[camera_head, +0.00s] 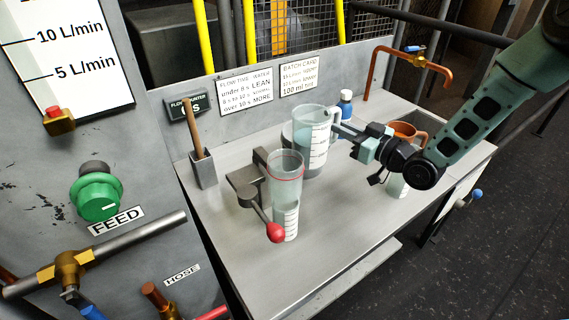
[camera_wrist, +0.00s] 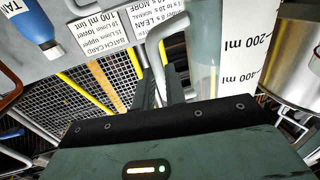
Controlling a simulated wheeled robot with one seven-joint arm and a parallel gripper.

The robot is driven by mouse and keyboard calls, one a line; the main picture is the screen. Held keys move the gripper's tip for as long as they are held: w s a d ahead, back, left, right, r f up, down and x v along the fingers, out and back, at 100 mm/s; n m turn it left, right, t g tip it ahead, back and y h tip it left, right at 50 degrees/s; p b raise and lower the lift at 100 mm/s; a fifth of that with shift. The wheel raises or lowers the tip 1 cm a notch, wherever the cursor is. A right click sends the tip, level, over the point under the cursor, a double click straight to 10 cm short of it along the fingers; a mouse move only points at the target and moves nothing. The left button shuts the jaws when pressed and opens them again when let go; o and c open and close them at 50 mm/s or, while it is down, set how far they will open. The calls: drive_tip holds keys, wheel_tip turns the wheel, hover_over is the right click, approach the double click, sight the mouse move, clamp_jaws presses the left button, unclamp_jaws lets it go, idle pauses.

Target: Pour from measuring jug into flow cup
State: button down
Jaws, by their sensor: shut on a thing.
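The measuring jug (camera_head: 312,140) is a clear, scaled vessel with a pale handle, and it looks upright. My gripper (camera_head: 341,131) is shut on its handle from the right. In the wrist view the jug (camera_wrist: 206,45) and its handle (camera_wrist: 156,48) are close in front of my gripper (camera_wrist: 165,92). I cannot tell the jug's liquid level or whether its base touches the bench. The flow cup (camera_head: 286,170) is a clear cup with a red line, in a bracket left of and nearer than the jug. A scaled clear vessel (camera_head: 291,220) stands below it.
A lever with a red knob (camera_head: 275,232) sticks out before the flow cup. A pot (camera_wrist: 300,48) stands beside the jug. A blue bottle (camera_head: 346,104), copper cup (camera_head: 404,129) and copper pipe (camera_head: 372,65) are behind or right. The bench front (camera_head: 340,235) is clear.

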drive_tip(key=shift+r, duration=0.15)
drive_tip(key=s+a+r+n+y, duration=0.1)
drive_tip(key=s+r+n, duration=0.1)
drive_tip(key=r+n, duration=0.2)
drive_tip(key=s+a+r+n+y+p, duration=0.1)
drive_tip(key=s+r+n, duration=0.1)
drive_tip(key=r+n, duration=0.2)
drive_tip(key=shift+s+r+t+y, duration=0.3)
drive_tip(key=shift+s+r, duration=0.05)
drive_tip(key=shift+r, duration=0.25)
idle(0.4)
drive_tip(key=shift+s+a+r+n+y+p, duration=0.15)
drive_tip(key=shift+s+r+n, duration=0.05)
drive_tip(key=shift+r+n, duration=0.25)
drive_tip(key=shift+s+a+r+n+y+p, duration=0.2)
drive_tip(key=shift+r+n, duration=0.15)
drive_tip(key=shift+n, duration=0.2)
drive_tip(key=shift+s+a+r+n+y+b, duration=0.1)
drive_tip(key=shift+s+n+y+b, duration=0.25)
drive_tip(key=shift+n, duration=0.65)
idle(0.5)
drive_tip(key=shift+s+a+r+n+g+y+p, duration=0.2)
drive_tip(key=shift+s+r+n+g+y+p, duration=0.15)
drive_tip(key=shift+r+n, duration=0.45)
drive_tip(key=shift+s+a+r+n+g+y+p, duration=0.15)
drive_tip(key=shift+s+a+r+n+y+p, duration=0.25)
drive_tip(key=shift+n, duration=0.7)
idle(1.6)
